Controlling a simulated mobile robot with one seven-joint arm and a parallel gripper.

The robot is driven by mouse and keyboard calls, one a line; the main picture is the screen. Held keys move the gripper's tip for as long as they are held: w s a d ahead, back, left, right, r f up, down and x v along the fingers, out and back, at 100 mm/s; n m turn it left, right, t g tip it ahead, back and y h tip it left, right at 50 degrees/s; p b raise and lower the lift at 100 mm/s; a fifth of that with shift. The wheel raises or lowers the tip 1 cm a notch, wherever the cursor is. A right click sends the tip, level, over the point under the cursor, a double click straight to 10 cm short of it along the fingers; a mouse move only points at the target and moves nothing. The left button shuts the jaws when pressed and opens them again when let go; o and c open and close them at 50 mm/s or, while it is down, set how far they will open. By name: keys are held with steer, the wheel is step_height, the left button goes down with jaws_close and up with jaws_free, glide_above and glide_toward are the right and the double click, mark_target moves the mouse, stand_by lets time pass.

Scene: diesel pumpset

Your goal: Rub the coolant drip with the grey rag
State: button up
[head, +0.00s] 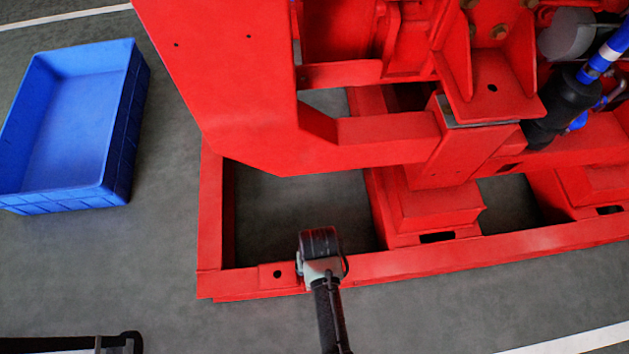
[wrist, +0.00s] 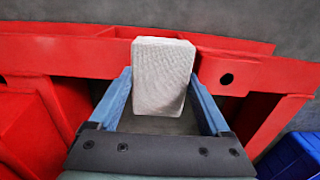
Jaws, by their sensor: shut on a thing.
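The grey rag (wrist: 162,75) is a pale, woven-textured block in the wrist view. My gripper (wrist: 162,92) is shut on it, one blue finger at each side. The rag is over the red base rail (wrist: 70,52) and covers part of it, just beside a round hole in the red metal. I cannot tell whether it touches the rail. In the head view my arm reaches over the front rail (head: 420,265) near its left corner; the fingers and rag are hidden there. I cannot make out the coolant drip in either view.
The red pumpset frame (head: 235,95) rises behind the rail, with open gaps showing floor. A blue crate (head: 125,130) stands on the floor at left; its corner shows in the wrist view (wrist: 290,158). A black hose (head: 560,105) is at upper right.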

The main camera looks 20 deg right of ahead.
steer(key=shift+r+p, duration=2.85)
steer(key=shift+p, duration=0.05)
